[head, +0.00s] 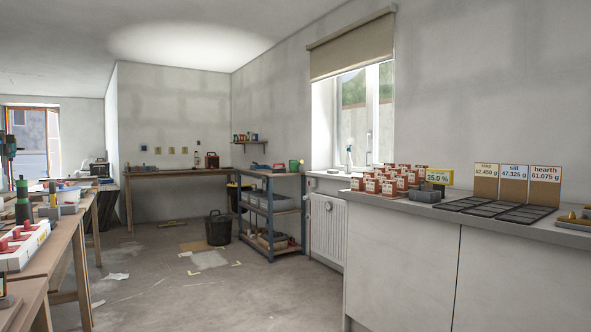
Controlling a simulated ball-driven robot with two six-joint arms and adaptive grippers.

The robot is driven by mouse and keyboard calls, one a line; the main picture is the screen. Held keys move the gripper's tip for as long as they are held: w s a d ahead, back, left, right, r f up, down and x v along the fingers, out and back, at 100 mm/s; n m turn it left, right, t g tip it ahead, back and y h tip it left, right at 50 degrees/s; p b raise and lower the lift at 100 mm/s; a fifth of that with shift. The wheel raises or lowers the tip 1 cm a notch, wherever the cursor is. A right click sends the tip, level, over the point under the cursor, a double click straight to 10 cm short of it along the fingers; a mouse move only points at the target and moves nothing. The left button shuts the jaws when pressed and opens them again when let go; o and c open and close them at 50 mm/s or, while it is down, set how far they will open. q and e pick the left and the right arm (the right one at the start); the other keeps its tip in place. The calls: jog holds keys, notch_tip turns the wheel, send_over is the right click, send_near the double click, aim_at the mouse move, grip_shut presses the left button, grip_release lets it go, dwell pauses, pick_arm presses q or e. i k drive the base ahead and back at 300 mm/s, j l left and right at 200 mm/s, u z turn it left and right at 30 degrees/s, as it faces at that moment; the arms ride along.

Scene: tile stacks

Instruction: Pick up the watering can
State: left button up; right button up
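A small green object (294,167) stands on the top board of the blue metal shelf unit (271,235), at its right end. It looks like the watering can, but it is too small to make out its spout or handle. Neither of my grippers shows in the head view.
A black bucket (218,228) stands on the floor left of the shelf. A counter (400,255) with tiles and red labelled blocks fills the right side. Wooden workbenches (62,245) line the left. The floor (200,300) between them is mostly clear, with scattered paper.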

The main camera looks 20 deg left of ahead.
aim_at(294, 165)
jog(key=i+j+u, duration=0.1)
jog(key=i+u, duration=0.2)
jog(key=i, duration=0.15)
jog(key=i+u, duration=0.25)
jog(key=i, duration=0.2)
jog(key=i+j+u, duration=0.45)
jog(key=i, duration=0.35)
jog(key=i+u, duration=0.45)
jog(key=i, duration=0.3)
jog(key=i+l+u, duration=0.25)
jog(key=i+u, duration=0.2)
jog(key=i, duration=0.35)
jog(key=i+l+z, duration=0.2)
jog(key=i, duration=0.45)
jog(key=i+j+z, duration=0.15)
jog(key=i, duration=0.45)
jog(key=i+z, duration=0.2)
jog(key=i, duration=0.45)
jog(key=i+j+z, duration=0.2)
jog(key=i, duration=0.4)
jog(key=i+z, duration=0.25)
jog(key=i, duration=0.2)
jog(key=i+j+z, duration=0.25)
jog(key=i, duration=0.2)
jog(key=i+j+z, duration=0.25)
jog(key=i, duration=0.2)
jog(key=i+j+z, duration=0.25)
jog(key=i, duration=0.2)
